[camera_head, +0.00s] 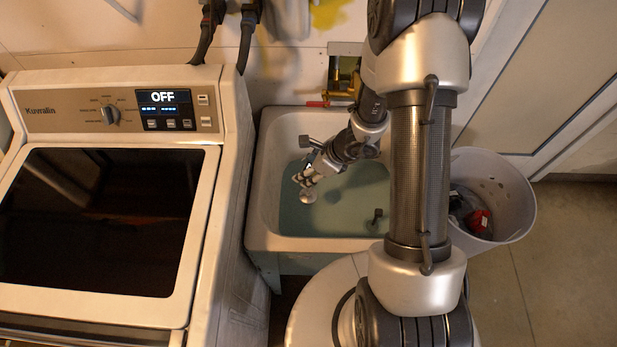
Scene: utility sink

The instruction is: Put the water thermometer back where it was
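My gripper (305,178) reaches down over the left part of the utility sink (262,225), above the water (330,213). A small pale round piece (308,197) shows right at the fingertips. It looks like the dial of the water thermometer, but it is too small to be sure. The fingers look close together around or beside it. I cannot tell whether they grip it. Any stem is hidden or too small to see. My arm covers the right part of the sink.
A washer (125,120) reading OFF stands close on the left of the sink. A grey bin (510,195) with items in it stands at the right. Brass-coloured fittings (342,85) are on the wall behind. A small dark object (377,215) shows in the water.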

